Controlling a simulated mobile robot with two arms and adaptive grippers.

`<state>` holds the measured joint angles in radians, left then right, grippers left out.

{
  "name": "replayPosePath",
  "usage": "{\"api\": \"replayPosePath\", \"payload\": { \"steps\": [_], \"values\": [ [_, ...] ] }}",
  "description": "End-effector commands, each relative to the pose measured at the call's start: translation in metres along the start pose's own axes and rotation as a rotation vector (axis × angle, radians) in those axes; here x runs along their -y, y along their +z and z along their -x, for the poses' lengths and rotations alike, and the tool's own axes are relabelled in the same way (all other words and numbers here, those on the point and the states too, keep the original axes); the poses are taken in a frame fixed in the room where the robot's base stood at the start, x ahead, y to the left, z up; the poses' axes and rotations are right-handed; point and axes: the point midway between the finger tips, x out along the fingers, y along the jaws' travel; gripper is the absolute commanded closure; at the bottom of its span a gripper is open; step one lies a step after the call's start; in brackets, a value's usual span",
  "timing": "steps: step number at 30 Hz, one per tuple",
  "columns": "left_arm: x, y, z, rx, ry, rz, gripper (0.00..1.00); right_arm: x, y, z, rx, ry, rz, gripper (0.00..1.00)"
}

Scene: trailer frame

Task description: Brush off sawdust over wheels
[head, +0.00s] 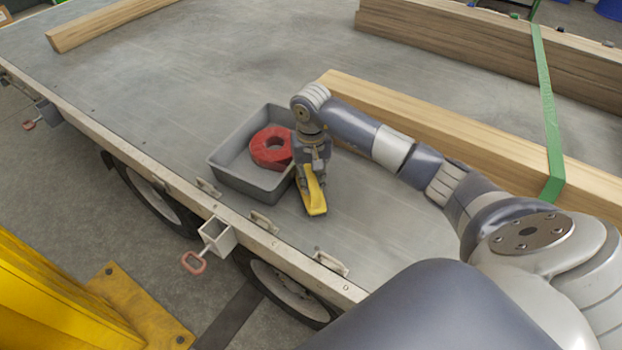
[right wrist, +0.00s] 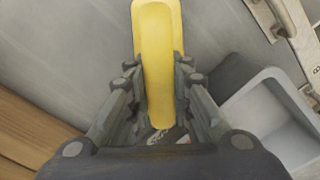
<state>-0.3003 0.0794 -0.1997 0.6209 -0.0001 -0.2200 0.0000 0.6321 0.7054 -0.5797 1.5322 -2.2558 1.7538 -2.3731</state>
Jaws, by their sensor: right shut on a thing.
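My right gripper (head: 311,174) is shut on a yellow tool, likely the brush (head: 315,199), just above or at the trailer bed beside the grey bin. In the right wrist view the yellow brush (right wrist: 158,60) lies between the two fingers; I see no bristles. Two trailer wheels show below the bed's side edge: one wheel (head: 290,288) nearer me and one wheel (head: 152,194) farther left. The bed hides their tops. I cannot make out sawdust. My left gripper is out of view.
A grey bin (head: 243,184) with a red ring-shaped thing (head: 271,148) stands on the trailer bed (head: 210,70). Long timber beams (head: 450,118) with a green strap (head: 548,110) lie at the right. A yellow structure (head: 45,300) stands at lower left. A red-handled fitting (head: 195,262) sticks out from the edge.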

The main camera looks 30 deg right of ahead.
Motion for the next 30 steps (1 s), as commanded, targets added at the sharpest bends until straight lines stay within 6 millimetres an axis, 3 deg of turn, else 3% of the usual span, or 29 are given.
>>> {"api": "replayPosePath", "payload": {
  "steps": [17,30],
  "values": [
    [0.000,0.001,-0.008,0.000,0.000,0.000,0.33,-0.002,0.001,-0.009,0.000,0.001,-0.001,1.00],
    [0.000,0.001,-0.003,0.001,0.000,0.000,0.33,-0.025,0.025,-0.007,-0.001,0.002,-0.001,1.00]
  ]
}}
